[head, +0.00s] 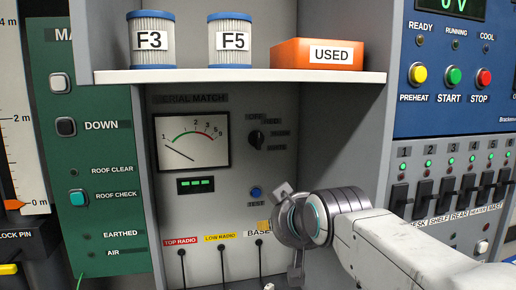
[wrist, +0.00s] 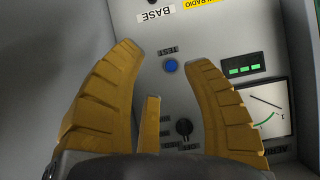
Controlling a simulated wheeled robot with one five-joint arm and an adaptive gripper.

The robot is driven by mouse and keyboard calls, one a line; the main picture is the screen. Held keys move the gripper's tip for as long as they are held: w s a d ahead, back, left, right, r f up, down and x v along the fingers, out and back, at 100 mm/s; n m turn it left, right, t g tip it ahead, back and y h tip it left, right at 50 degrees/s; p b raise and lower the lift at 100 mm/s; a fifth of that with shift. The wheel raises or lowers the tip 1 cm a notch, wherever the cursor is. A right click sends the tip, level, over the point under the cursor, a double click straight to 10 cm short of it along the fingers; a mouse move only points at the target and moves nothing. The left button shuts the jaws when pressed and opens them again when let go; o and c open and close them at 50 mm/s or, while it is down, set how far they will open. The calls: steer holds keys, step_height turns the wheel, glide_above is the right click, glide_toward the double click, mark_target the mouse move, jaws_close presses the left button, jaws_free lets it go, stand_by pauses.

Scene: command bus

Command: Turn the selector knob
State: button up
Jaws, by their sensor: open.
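The selector knob (head: 256,139) is a small black knob on the grey "Aerial Match" panel (head: 222,101), right of the dial meter (head: 192,142), with small labels around it. In the wrist view, which shows the panel upside down, the knob (wrist: 183,127) appears between my yellow fingers, and its pointer position is hard to make out. My gripper (head: 266,226) is below and right of the knob in the head view, largely hidden behind my wrist. In the wrist view my gripper (wrist: 164,55) is spread open and empty, with no visible contact with the knob.
A blue test button (head: 255,192) is just below the knob. A shelf (head: 240,76) with two canisters and an orange "USED" box (head: 317,54) overhangs the panel. Recess side walls stand left and right. Cable plugs (head: 222,250) are below. Breaker switches (head: 447,190) are at right.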

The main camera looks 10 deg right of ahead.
mark_target(261, 139)
steer(key=w+r+t+b, duration=0.1)
steer(key=w+r+t, duration=0.1)
steer(key=w+r, duration=0.2)
steer(key=w+r+t+b, duration=0.1)
steer(key=w+r+t, duration=0.1)
steer(key=r, duration=0.3)
steer(key=w+r+t+b, duration=0.2)
steer(key=w+r, duration=0.2)
steer(key=w, duration=0.1)
steer(key=shift+w+d+r, duration=0.1)
steer(key=shift+w+r, duration=0.05)
steer(key=shift+w, duration=0.15)
steer(key=w+p, duration=0.2)
steer(key=w, duration=0.2)
steer(key=shift+w+r, duration=0.1)
steer(key=shift+w+p, duration=0.5)
steer(key=shift+w, duration=0.75)
jaws_close()
